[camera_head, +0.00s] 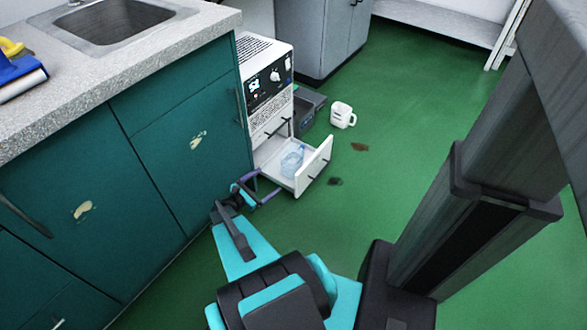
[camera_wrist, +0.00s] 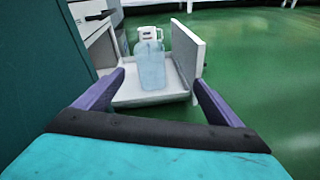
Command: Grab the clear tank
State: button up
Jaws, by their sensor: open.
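The clear tank (camera_head: 292,160) is a bluish see-through container in the open white drawer (camera_head: 316,166) at the bottom of a white unit. In the wrist view the clear tank (camera_wrist: 152,66) stands upright in the drawer (camera_wrist: 188,55), ahead of my gripper and between its fingers in the picture. My gripper (camera_wrist: 158,88) is open and empty, with its two purple fingers spread apart. In the head view my gripper (camera_head: 258,192) is at the near left side of the drawer, apart from the tank.
A white unit with dials (camera_head: 265,85) stands beside the teal cabinet (camera_head: 180,130), which is close on my left. A white jug (camera_head: 342,116) stands on the floor behind the drawer, near a dark grey bin (camera_head: 308,108). Dark stains mark the green floor, which is clear to the right.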

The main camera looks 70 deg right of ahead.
aim_at(285, 162)
jog(key=s+d+f+n+h+b, duration=0.1)
jog(key=d+f+n+h+b, duration=0.1)
jog(key=d, duration=0.7)
jog(key=shift+s+n+t+h+b, duration=0.2)
jog(key=shift+n+t+h+b, duration=0.2)
jog(key=shift+n+b, duration=0.45)
jog(key=b+x, duration=0.2)
jog(key=x, duration=0.5)
jog(key=shift+f, duration=0.1)
jog(key=shift+s+d, duration=0.2)
jog(key=shift+d, duration=0.5)
